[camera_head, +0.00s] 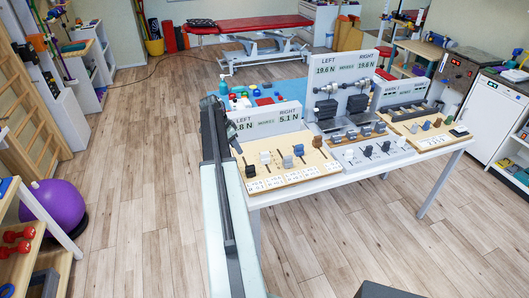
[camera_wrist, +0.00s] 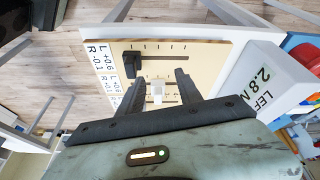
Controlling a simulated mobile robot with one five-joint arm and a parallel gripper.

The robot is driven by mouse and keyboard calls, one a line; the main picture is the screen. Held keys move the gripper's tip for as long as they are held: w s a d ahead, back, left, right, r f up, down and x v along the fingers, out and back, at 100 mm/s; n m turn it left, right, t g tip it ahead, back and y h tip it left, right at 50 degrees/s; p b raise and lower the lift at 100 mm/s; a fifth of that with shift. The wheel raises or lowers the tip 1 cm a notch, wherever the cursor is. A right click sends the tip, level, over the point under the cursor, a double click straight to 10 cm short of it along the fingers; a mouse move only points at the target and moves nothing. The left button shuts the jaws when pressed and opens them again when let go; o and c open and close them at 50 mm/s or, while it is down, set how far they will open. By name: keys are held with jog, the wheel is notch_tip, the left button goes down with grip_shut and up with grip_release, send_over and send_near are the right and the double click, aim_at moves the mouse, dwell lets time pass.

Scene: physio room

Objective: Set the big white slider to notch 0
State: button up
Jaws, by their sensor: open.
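A white slider knob (camera_head: 265,157) stands on the left wooden slider board (camera_head: 310,172), just behind a black knob (camera_head: 250,171). In the wrist view the white knob (camera_wrist: 157,90) shows between the two dark fingers of my gripper (camera_wrist: 155,78), which are apart; contact with either finger is not clear. The black knob (camera_wrist: 127,65) is beyond the left fingertip. A second white knob (camera_head: 349,155) stands on the middle board. Notch marks show as short dark ticks, but their numbers are too small to read.
Grey (camera_head: 287,162) and blue (camera_head: 298,150) knobs stand right of the white one. An upright LEFT/RIGHT display panel (camera_head: 270,121) backs the board; it also shows in the wrist view (camera_wrist: 268,85). More boards stand to the right on the table. Open floor (camera_head: 130,190) lies left.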

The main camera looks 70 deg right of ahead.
aim_at(264, 152)
jog(key=s+d+m, duration=0.3)
jog(key=s+d, duration=0.4)
jog(key=s, duration=0.1)
jog(key=shift+g, duration=0.4)
jog(key=b+x, duration=0.6)
jog(key=shift+w+a+f+b, duration=0.15)
jog(key=shift+a+f+b, duration=0.05)
jog(key=shift+f+b, duration=0.25)
jog(key=shift+d+f+b, duration=0.2)
jog(key=shift+f+b, duration=0.1)
jog(key=shift+f, duration=0.1)
jog(key=shift+r, duration=0.1)
grip_shut()
